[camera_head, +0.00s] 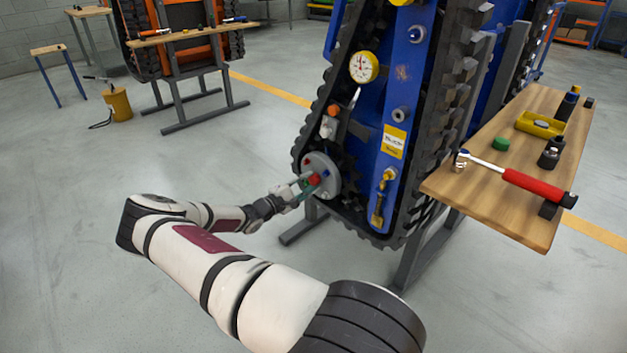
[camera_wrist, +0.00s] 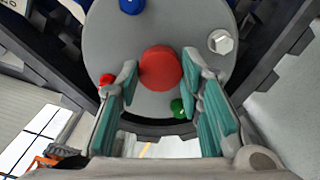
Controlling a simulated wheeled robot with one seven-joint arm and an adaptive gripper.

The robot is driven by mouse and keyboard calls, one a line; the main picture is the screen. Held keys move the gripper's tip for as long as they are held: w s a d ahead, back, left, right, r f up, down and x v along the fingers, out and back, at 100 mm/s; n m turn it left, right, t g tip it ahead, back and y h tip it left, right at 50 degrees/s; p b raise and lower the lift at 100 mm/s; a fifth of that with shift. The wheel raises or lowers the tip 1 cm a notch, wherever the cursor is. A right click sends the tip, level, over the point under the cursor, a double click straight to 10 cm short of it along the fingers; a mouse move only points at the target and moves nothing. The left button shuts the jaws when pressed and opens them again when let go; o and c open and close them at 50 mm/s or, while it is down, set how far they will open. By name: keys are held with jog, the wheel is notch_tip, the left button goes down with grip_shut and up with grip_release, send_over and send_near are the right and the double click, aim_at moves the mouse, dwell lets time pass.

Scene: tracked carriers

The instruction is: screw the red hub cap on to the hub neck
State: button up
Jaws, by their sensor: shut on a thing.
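The red hub cap (camera_wrist: 160,68) is a round red disc in front of the middle of the grey hub plate (camera_wrist: 205,20). My gripper (camera_wrist: 161,74) is shut on the cap, with a teal-padded finger on its left and right sides. In the head view the cap (camera_head: 314,180) shows at the tip of my gripper (camera_head: 307,184), against the hub plate (camera_head: 321,160) low on the tracked carrier. The hub neck is hidden behind the cap, so I cannot tell how far the cap is on it.
Around the cap on the plate sit a blue piece (camera_wrist: 131,5), a silver hex bolt (camera_wrist: 221,41), a small red piece (camera_wrist: 106,79) and a green piece (camera_wrist: 178,108). Dark track surrounds the plate. A wooden bench (camera_head: 480,195) with tools stands at right.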

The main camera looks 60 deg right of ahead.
jog(key=m+p, duration=0.1)
jog(key=m, duration=0.3)
jog(key=shift+r+m+p, duration=0.1)
jog(key=shift+m+p, duration=0.3)
jog(key=m+p, duration=0.1)
jog(key=m, duration=0.4)
jog(key=o, duration=1)
jog(key=shift+o, duration=0.2)
